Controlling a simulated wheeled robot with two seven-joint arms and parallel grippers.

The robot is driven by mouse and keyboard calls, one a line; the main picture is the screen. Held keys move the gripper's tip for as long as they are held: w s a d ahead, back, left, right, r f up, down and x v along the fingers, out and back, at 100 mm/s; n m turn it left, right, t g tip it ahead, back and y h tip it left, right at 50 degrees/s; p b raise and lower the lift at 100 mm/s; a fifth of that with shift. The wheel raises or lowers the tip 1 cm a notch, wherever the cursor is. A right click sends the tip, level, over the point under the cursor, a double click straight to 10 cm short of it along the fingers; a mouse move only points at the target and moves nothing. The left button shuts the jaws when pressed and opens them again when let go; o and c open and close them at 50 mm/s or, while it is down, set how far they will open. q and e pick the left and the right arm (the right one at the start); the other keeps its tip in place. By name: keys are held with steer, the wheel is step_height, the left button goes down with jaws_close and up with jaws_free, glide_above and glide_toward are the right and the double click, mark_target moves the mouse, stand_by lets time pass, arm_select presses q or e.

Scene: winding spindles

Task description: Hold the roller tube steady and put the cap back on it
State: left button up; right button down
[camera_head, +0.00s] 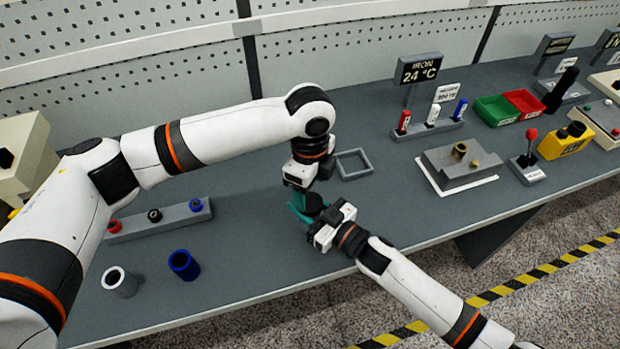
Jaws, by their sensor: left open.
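A teal piece (297,211) shows at the table's middle, between my two grippers; I cannot tell if it is the roller tube. A dark round part (314,203) sits beside it, and I cannot tell if it is the cap or part of a gripper. My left gripper (303,189) points down just above the teal piece and is open. My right gripper (316,224) reaches in from the lower right, close beside the teal piece. Its fingers are mostly hidden, so its grip is unclear.
A white-grey tube (118,283) and a blue tube (184,265) stand front left. Behind them is a grey rack (175,222) with red, black and blue pieces. A square grey frame (354,164) lies behind the grippers. A grey block (458,166) stands at right.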

mark_target(311, 202)
arm_select(q)
steer(key=n, duration=0.3)
steer(key=shift+r+n, duration=0.3)
steer(key=shift+n, duration=0.1)
steer(key=n, duration=0.4)
steer(key=shift+r+n, duration=0.25)
steer(key=shift+n, duration=0.15)
steer(key=n, duration=0.4)
steer(key=r+n, duration=0.1)
steer(key=n, duration=0.9)
steer(key=shift+r, duration=0.35)
steer(key=n, duration=0.4)
steer(key=shift+r, duration=0.25)
steer(key=n, duration=0.5)
steer(key=shift+r, duration=0.25)
steer(key=shift+f, duration=0.1)
steer(key=shift+f, duration=3.95)
steer(key=shift+c, duration=0.5)
